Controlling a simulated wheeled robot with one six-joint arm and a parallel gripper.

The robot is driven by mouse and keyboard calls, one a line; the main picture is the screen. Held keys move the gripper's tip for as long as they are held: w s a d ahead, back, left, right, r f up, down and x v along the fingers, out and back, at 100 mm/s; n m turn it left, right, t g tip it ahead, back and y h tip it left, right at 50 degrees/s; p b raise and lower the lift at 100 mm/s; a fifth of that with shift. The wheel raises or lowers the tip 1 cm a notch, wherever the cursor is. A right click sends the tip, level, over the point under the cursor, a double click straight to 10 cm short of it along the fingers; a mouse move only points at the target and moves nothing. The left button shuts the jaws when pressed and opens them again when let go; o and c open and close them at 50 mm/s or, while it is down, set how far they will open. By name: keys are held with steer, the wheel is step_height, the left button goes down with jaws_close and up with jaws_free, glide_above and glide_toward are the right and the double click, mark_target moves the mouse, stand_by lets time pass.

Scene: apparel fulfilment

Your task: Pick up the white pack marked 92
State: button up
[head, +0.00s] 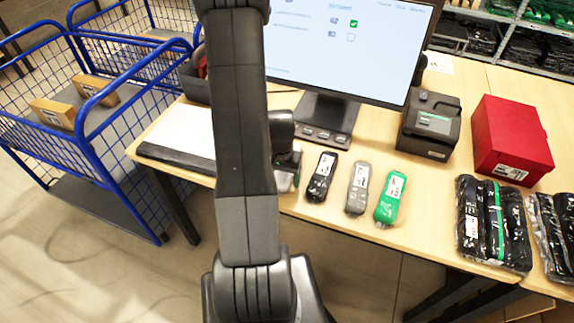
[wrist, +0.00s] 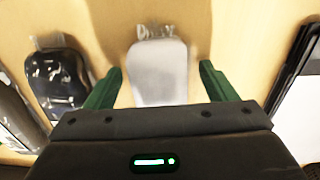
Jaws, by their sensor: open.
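The white pack (wrist: 160,75) lies on the table in the middle of the wrist view, with a crumpled clear end at the top. No number on it is readable. My gripper (wrist: 160,72) is open, with one green finger on each side of the pack and a gap on both sides. I cannot tell whether the fingertips are down at table height. In the head view the white pack (head: 284,183) is mostly hidden behind my arm and gripper (head: 287,160).
A black pack (head: 322,176) lies just right of the white one, then a grey pack (head: 358,188) and a green pack (head: 390,198). A dark-edged white pad (head: 178,135) lies left. A monitor (head: 345,50), a label printer (head: 429,124) and a red box (head: 509,140) stand behind.

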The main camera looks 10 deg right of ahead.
steer(key=c, duration=1.1)
steer(key=shift+r, duration=0.1)
